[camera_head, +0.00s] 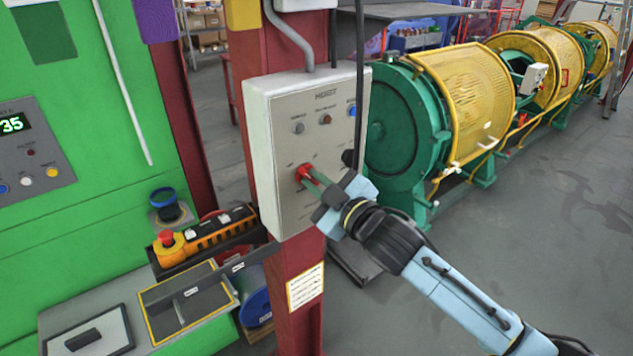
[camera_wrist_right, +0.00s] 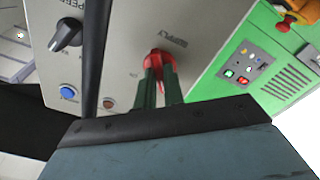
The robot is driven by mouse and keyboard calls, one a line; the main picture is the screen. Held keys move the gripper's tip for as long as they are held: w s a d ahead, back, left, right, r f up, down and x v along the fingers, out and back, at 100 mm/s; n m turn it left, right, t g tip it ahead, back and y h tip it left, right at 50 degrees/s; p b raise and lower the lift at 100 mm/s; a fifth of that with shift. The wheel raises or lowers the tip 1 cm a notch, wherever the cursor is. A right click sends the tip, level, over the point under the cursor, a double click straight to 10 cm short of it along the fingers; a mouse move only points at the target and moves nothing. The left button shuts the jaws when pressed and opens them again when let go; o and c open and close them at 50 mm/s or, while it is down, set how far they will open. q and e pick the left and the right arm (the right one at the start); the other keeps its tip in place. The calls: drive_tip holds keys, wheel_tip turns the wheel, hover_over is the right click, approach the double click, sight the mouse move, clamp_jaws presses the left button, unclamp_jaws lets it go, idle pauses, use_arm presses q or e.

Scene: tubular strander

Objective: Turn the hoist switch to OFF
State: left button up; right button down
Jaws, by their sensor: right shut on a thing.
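The hoist box (camera_head: 285,110) is a light grey panel on a dark red post, with small printed labels on its front. Its red switch knob (camera_head: 303,171) sits on the lower half of the front face. My right gripper (camera_head: 309,179) reaches it from the lower right, its green fingers shut on the knob. In the right wrist view the knob (camera_wrist_right: 158,57) shows between the two fingertips (camera_wrist_right: 159,77), with the label SUPPLY beside it. The fingers partly cover the knob, and I cannot read its exact setting. My left gripper is not in view.
A black cable (camera_head: 359,80) hangs close in front of the box's right side. An orange pendant with a red button (camera_head: 205,235) lies in a tray to the left. Yellow cage guards of the strander (camera_head: 465,95) stand behind right. Open floor lies right.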

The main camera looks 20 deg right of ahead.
drive_tip(key=shift+n, duration=0.7)
drive_tip(key=c, duration=1.5)
unclamp_jaws()
drive_tip(key=b+v, duration=0.3)
drive_tip(key=v, duration=1)
drive_tip(key=shift+s, duration=0.2)
